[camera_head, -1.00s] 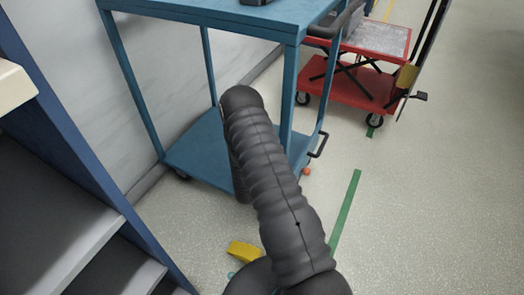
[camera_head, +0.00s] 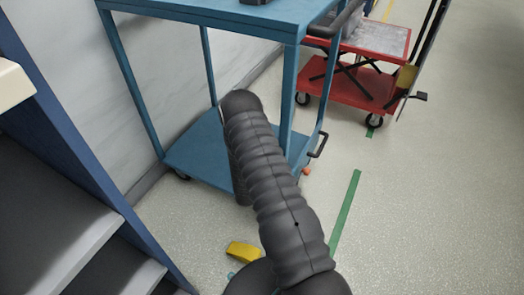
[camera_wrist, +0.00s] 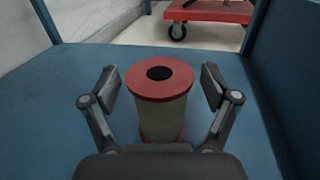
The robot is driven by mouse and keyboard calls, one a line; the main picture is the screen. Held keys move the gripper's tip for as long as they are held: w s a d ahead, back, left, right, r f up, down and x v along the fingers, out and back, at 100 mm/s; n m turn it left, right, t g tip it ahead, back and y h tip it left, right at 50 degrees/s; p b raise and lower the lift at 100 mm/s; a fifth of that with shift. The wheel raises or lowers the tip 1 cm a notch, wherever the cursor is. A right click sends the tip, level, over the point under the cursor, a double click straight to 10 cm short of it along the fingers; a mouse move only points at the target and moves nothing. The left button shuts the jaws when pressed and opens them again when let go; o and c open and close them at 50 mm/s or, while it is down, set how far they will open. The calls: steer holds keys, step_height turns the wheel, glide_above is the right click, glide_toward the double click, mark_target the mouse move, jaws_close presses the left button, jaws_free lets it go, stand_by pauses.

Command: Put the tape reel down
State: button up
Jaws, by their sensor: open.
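The tape reel (camera_wrist: 160,108) stands upright in the wrist view, with a red top flange, a dark centre hole and a dull greenish-grey body. It stands on the blue lower shelf (camera_wrist: 68,72) of the trolley. My gripper (camera_wrist: 160,84) is open, with one finger on each side of the reel and a gap showing on both sides. The reel's lower end is partly hidden by my gripper's body. In the head view my dark arm reaches over the lower shelf (camera_head: 195,155) of the blue trolley and hides the reel and gripper.
The trolley's top shelf (camera_head: 225,18) and posts surround the reach from above and the sides. A red cart (camera_head: 350,88) stands behind at right. Blue-framed steps (camera_head: 60,225) are at left. A yellow object (camera_head: 243,252) lies on the floor.

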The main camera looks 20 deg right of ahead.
steer(key=v, duration=1.1)
steer(key=shift+a+r, duration=0.1)
steer(key=shift+s+a, duration=0.3)
steer(key=shift+s, duration=0.1)
steer(key=shift+d+r, duration=0.1)
steer(key=shift+d, duration=0.05)
stand_by(0.7)
